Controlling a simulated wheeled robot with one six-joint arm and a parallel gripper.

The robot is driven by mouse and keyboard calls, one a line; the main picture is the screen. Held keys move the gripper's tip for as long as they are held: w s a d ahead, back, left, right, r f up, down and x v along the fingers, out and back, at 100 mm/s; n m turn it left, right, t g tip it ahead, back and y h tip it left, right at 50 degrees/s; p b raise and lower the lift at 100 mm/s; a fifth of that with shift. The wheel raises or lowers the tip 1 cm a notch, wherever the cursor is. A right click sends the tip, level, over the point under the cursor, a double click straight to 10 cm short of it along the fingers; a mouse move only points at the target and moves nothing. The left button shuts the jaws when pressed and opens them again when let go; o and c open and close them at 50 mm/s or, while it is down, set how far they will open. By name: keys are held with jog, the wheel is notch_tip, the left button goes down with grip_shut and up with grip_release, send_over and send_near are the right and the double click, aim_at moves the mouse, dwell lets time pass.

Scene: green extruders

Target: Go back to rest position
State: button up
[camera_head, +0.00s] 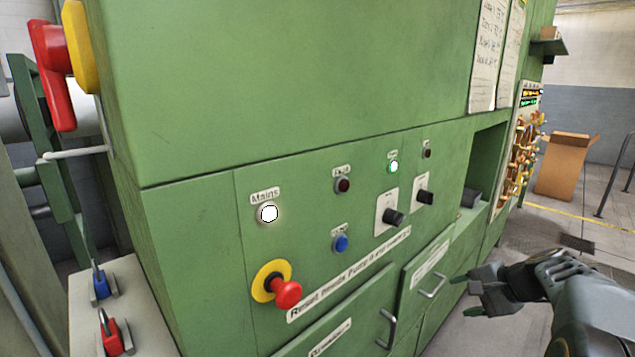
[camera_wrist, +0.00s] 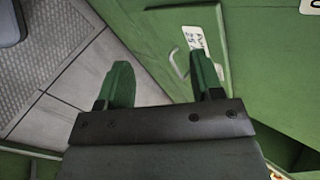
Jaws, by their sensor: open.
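My gripper (camera_head: 476,290) is at the lower right of the head view, in front of the green machine's lower drawers and apart from them. In the wrist view my gripper (camera_wrist: 160,88) shows two green fingers spread apart with nothing between them. The green control cabinet (camera_head: 200,240) fills most of the head view. A drawer with a metal handle (camera_head: 432,285) lies just left of my gripper in the head view; the handle also shows in the wrist view (camera_wrist: 180,65), beyond the fingers.
The cabinet carries a lit white Mains lamp (camera_head: 268,213), a lit green lamp (camera_head: 393,166), a blue button (camera_head: 340,243) and a red emergency stop (camera_head: 287,293). A cardboard box (camera_head: 566,165) stands at the back right. Tiled floor (camera_wrist: 60,110) is open beside the cabinet.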

jog(key=s+a+r+n+g+h+p, duration=0.1)
jog(key=s+a+r+n+h+p, duration=0.2)
jog(key=s+a+n, duration=0.3)
jog(key=s+a+r+n+g+h+p, duration=0.2)
jog(key=s+a+n+p, duration=0.4)
jog(key=a, duration=0.4)
jog(key=shift+s+a+r+n+h+p, duration=0.35)
jog(key=shift+s+n, duration=0.25)
jog(key=shift+s, duration=0.8)
